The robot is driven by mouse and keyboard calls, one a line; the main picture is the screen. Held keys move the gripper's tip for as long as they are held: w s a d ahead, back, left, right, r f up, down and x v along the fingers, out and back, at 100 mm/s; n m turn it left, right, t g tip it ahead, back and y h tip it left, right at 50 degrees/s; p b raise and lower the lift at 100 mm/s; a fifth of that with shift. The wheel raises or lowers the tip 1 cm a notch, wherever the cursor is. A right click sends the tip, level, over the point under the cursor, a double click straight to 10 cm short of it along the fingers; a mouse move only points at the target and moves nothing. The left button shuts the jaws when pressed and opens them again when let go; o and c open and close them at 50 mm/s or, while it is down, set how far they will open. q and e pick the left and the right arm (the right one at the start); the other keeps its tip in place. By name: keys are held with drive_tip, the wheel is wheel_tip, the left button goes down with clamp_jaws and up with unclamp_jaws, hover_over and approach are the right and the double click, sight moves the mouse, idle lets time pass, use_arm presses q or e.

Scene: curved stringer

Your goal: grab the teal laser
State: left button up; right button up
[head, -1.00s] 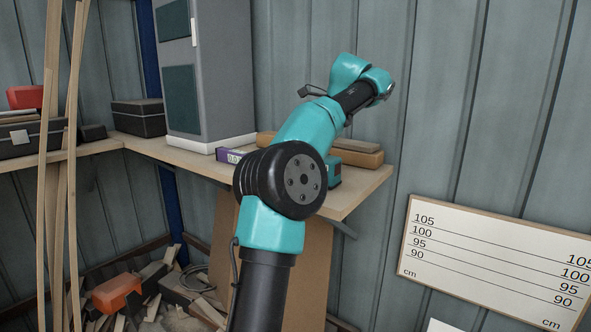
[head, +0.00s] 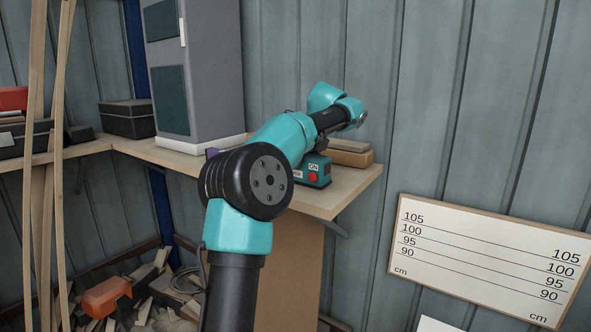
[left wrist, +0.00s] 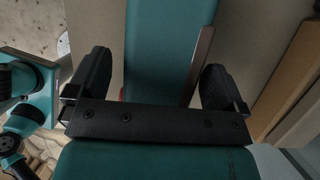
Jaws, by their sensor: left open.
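The teal laser (head: 316,172) is a small teal box with a red button and an "ON" label on the wooden shelf in the head view. My left arm hides part of it. In the left wrist view the laser's teal body (left wrist: 168,45) fills the upper middle. My left gripper (left wrist: 154,80) is open, with one dark finger to each side of the teal body. I cannot tell whether either finger touches it. In the head view the fingers are mostly hidden around the laser's top. My right gripper is not in view.
Wooden blocks (head: 347,155) lie on the shelf (head: 345,192) behind the laser. A grey cabinet (head: 205,75) and a dark box (head: 127,120) stand further left. A ruled board (head: 487,255) is at the right. Scrap wood lies below.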

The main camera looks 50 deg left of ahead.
use_arm(q)
drive_tip(key=shift+x, duration=0.8)
drive_tip(key=shift+c, duration=0.2)
drive_tip(key=c, duration=1.3)
drive_tip(key=shift+r, duration=0.2)
drive_tip(key=shift+r, duration=1.7)
drive_tip(key=s+d+r, duration=0.1)
drive_tip(key=s+d, duration=0.9)
drive_tip(key=d, duration=0.2)
drive_tip(key=shift+s, duration=0.25)
drive_tip(key=shift+d+r, duration=0.1)
drive_tip(key=shift+r, duration=0.05)
